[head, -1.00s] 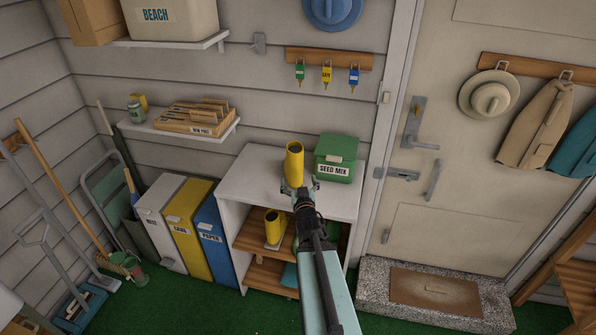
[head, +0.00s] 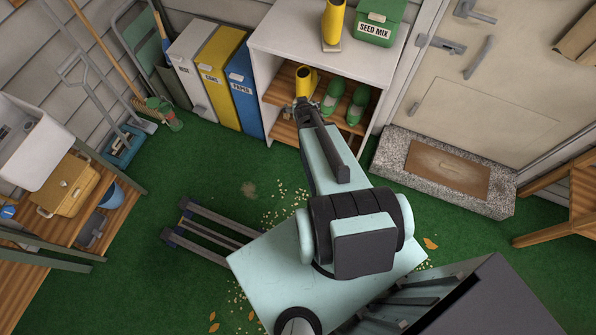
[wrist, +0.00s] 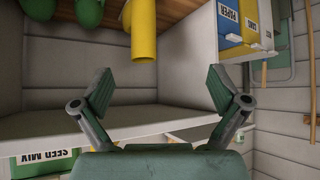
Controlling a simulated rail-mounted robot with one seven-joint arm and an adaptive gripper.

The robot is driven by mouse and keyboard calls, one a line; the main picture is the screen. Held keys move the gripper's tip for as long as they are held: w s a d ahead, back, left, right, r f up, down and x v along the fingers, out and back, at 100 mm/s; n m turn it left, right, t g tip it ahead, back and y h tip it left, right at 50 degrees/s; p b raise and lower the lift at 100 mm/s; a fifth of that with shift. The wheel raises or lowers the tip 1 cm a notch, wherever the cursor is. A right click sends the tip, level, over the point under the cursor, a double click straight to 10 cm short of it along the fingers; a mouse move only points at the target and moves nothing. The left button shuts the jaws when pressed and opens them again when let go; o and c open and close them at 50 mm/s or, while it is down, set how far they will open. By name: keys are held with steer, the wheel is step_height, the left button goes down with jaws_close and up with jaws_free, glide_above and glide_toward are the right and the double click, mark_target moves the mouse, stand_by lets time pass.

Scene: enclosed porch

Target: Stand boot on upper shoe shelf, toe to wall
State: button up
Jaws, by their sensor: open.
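One yellow boot (head: 333,22) stands upright on the cabinet's white top. Another yellow boot (head: 305,78) stands on the upper wooden shelf (head: 283,85), left of a pair of green shoes (head: 343,104). My gripper (head: 303,104) is at the cabinet's open front, by the shelf boot, and hides its lower part in the head view. The wrist view looks upside down. There my gripper (wrist: 160,88) is open and empty, and a yellow boot shaft (wrist: 143,42) shows beyond the fingertips. I cannot tell which way either toe points.
The white cabinet (head: 275,40) has side walls around the shelves. A green seed mix box (head: 380,22) stands on its top. Grey, yellow and blue bins (head: 240,85) stand close on the left. A stone step (head: 445,175) is on the right.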

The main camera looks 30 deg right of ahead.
steer(key=s+a+f+n+g+y, duration=0.25)
steer(key=s+a+f+g, duration=0.25)
steer(key=s+a+f, duration=0.5)
steer(key=s+a+f+g+y, duration=0.1)
steer(key=s+a+f+g, duration=0.1)
steer(key=s+a, duration=0.3)
steer(key=s+a+f+n+g, duration=0.1)
steer(key=s+a+g, duration=0.3)
steer(key=s, duration=0.6)
steer(key=shift+s+a+f+g+y, duration=0.15)
steer(key=shift+a+f+g+y, duration=0.25)
steer(key=shift+a+f, duration=0.35)
steer(key=s+a+g, duration=0.1)
steer(key=s, duration=0.1)
steer(key=s+n+g, duration=0.1)
steer(key=s, duration=0.2)
steer(key=s+a+r+g, duration=0.1)
steer(key=s, duration=0.2)
steer(key=shift+a+r, duration=0.1)
steer(key=shift+a, duration=0.25)
steer(key=shift+c, duration=0.3)
